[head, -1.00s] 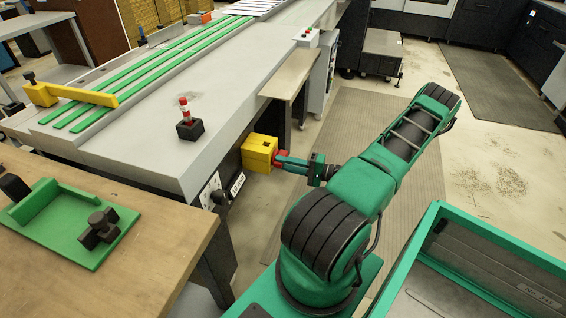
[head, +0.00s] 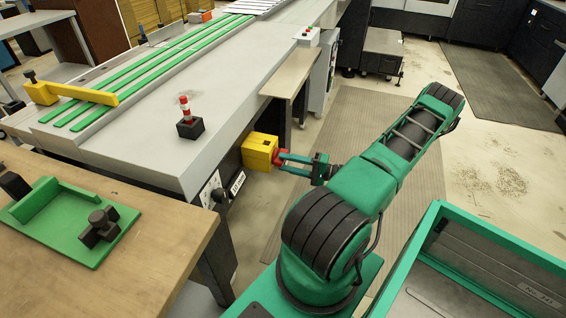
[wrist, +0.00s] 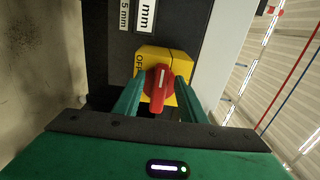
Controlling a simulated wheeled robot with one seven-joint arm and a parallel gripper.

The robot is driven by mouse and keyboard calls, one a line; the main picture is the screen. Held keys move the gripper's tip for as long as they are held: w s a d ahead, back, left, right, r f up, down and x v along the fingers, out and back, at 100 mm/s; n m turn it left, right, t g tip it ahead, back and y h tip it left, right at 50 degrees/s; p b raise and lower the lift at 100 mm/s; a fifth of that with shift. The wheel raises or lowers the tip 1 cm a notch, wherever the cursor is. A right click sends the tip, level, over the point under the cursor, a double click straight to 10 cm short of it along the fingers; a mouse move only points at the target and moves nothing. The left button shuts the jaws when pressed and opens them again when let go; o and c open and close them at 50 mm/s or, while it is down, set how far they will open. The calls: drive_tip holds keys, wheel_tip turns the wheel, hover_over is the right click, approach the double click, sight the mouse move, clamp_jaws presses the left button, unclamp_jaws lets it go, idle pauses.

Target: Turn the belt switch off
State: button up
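The belt switch is a yellow box (head: 258,150) on the side of the long grey machine, with a red knob (head: 280,157) facing my gripper. In the wrist view the yellow plate (wrist: 152,58) carries the word OFF at its left side. The red knob (wrist: 159,90) stands in front of it with its white mark pointing roughly up in the picture. My gripper (head: 285,159) is open, and its two green fingers (wrist: 157,92) stand on either side of the knob with visible gaps. Other labels on the switch are hidden by the knob and fingers.
A grey machine bed (head: 150,140) with green strips runs above the switch. A wooden bench (head: 120,255) with a green fixture (head: 60,225) is at left. A green-rimmed bin (head: 435,225) is at lower right. Floor (head: 345,130) beyond my arm is clear.

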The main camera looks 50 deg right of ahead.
drive_tip(key=v, duration=0.9)
drive_tip(key=shift+s, duration=0.3)
drive_tip(key=shift+w+d, duration=0.1)
drive_tip(key=w+a+r+n+g, duration=0.3)
drive_tip(key=a+r+n+g, duration=0.4)
drive_tip(key=a+r+g, duration=0.45)
drive_tip(key=s+a+r+g+h, duration=0.2)
drive_tip(key=s+a+r, duration=0.3)
drive_tip(key=r, duration=0.3)
drive_tip(key=s+a+r+g+h, duration=0.3)
drive_tip(key=s+a+r+h, duration=0.1)
drive_tip(key=s+a+r, duration=0.2)
drive_tip(key=shift+s+a+r+h, duration=0.15)
drive_tip(key=shift+s+r+h, duration=0.25)
drive_tip(key=shift+r, duration=0.6)
